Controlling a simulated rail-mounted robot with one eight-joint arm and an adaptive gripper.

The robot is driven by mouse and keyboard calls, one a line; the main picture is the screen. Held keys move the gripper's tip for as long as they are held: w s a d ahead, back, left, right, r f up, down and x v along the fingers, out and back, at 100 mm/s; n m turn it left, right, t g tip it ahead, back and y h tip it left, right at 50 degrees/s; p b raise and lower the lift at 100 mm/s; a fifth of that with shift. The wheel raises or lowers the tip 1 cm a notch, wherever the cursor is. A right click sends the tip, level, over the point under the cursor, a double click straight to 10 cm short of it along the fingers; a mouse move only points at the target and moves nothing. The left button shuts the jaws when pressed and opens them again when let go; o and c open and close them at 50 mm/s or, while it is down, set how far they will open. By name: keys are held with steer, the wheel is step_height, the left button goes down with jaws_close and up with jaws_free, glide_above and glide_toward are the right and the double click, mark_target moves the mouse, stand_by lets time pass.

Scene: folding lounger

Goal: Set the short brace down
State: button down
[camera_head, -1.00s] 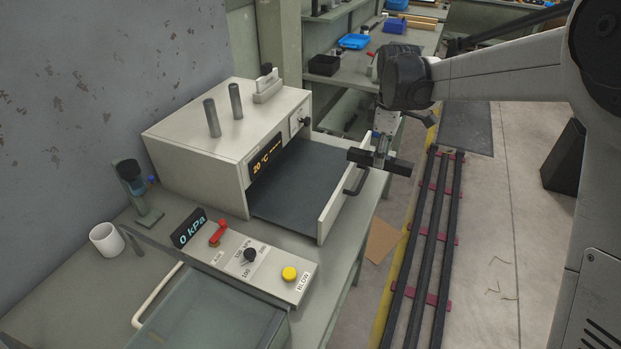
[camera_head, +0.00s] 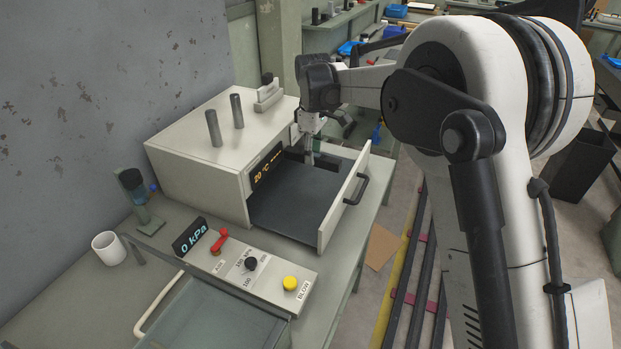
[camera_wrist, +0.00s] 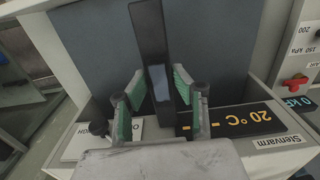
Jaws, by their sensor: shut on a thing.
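The short brace, a dark flat bar, is in my gripper (camera_head: 311,157). In the head view the brace (camera_head: 326,162) lies crosswise over the back part of the open drawer (camera_head: 290,205), which has a dark floor and a pale front. In the wrist view the brace (camera_wrist: 151,45) runs away from between the green-padded fingers of my gripper (camera_wrist: 157,82), against the dark drawer floor (camera_wrist: 220,40). The fingers are shut on it. I cannot tell whether the brace touches the drawer floor. My arm hides part of the scene behind.
The pale oven (camera_head: 200,150) reads 20 °C and bears two grey upright pegs. A control panel (camera_head: 245,265) with a red lever and yellow button stands in front, near a white cup (camera_head: 109,248). The drawer front with its black handle (camera_head: 357,190) rises at the right.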

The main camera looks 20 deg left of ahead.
glide_above(311, 188)
steer(key=f, duration=0.6)
steer(key=shift+d+f, duration=0.3)
steer(key=shift+d, duration=0.05)
steer(key=shift+a+f, duration=0.2)
steer(key=shift+f, duration=0.55)
steer(key=shift+a+f, duration=0.15)
steer(key=shift+f, duration=0.6)
steer(key=shift+f, duration=0.2)
steer(key=c, duration=1.4)
jaws_free()
steer(key=shift+c, duration=0.2)
steer(key=shift+r, duration=0.15)
step_height(311, 188, up, 12)
steer(key=shift+r, duration=0.1)
